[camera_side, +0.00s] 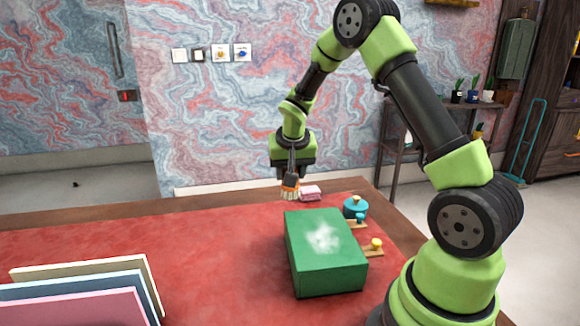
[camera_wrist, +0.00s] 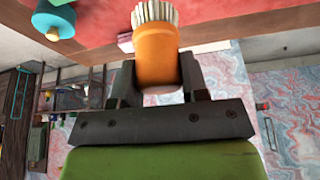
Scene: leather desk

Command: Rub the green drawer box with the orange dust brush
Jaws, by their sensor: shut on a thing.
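The green drawer box (camera_side: 327,258) sits on the red desk top, with a whitish dusty patch (camera_side: 323,237) on its upper face. My gripper (camera_side: 291,178) is shut on the orange dust brush (camera_side: 290,189), beyond the box's far side and a little left of it. The brush's pale bristles point down, close to the desk; I cannot tell whether they touch it. In the wrist view, the orange brush body (camera_wrist: 157,58) is between the two dark fingers of my gripper (camera_wrist: 157,80), with its bristles (camera_wrist: 155,13) at the top edge. The brush is apart from the box.
A pink block (camera_side: 310,193) lies just right of the brush. A teal pot-like object (camera_side: 355,207) and a small wooden piece with a yellow knob (camera_side: 374,246) are right of the box. Upright folders (camera_side: 85,290) stand front left. The desk's middle left is clear.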

